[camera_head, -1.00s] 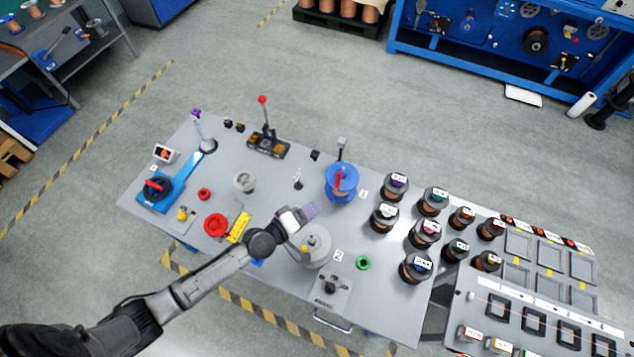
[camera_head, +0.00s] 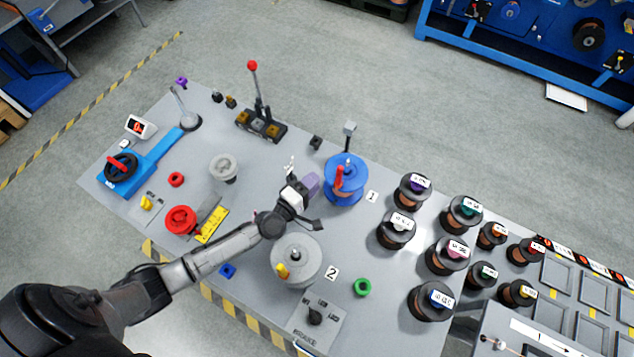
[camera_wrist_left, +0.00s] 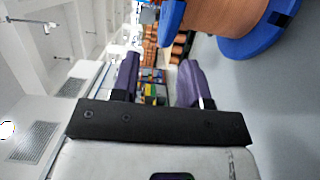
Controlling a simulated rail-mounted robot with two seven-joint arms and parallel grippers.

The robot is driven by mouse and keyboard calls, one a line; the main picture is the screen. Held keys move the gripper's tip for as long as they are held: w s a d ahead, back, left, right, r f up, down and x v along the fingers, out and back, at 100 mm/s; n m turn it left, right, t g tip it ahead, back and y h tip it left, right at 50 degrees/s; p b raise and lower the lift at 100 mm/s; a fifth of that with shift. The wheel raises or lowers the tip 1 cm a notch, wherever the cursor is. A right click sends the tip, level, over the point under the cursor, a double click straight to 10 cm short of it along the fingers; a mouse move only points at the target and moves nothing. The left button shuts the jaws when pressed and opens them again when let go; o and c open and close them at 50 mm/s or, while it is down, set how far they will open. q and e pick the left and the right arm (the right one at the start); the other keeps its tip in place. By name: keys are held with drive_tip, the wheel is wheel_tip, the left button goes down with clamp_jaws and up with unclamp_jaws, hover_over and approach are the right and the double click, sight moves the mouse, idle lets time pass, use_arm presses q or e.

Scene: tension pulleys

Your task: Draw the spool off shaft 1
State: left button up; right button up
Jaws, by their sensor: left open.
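The blue spool (camera_head: 346,182) with copper-coloured winding stands on shaft 1, beside the "1" label (camera_head: 372,197). A red part (camera_head: 339,178) sits upright on its top. My left gripper (camera_head: 312,184) is just to the left of the spool, apart from it, with its purple fingers toward it. In the left wrist view the fingers (camera_wrist_left: 158,80) are spread with nothing between them, and the spool (camera_wrist_left: 235,22) shows at the upper right, outside the jaws. My right gripper is in neither view.
Several labelled spools (camera_head: 397,229) stand to the right. A lever with a red knob (camera_head: 253,66) stands behind. A green ring (camera_head: 362,287) lies near the front.

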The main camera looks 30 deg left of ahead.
sight(345, 180)
use_arm(q)
drive_tip(key=shift+w+d+f+b, duration=0.1)
drive_tip(key=shift+w, duration=0.75)
drive_tip(key=shift+w+d+f+b, duration=0.15)
drive_tip(key=shift+w, duration=0.65)
drive_tip(key=shift+w+d+f+b, duration=0.1)
drive_tip(key=shift+w, duration=0.75)
drive_tip(key=shift+c, duration=0.4)
clamp_jaws()
drive_tip(key=shift+r, duration=0.2)
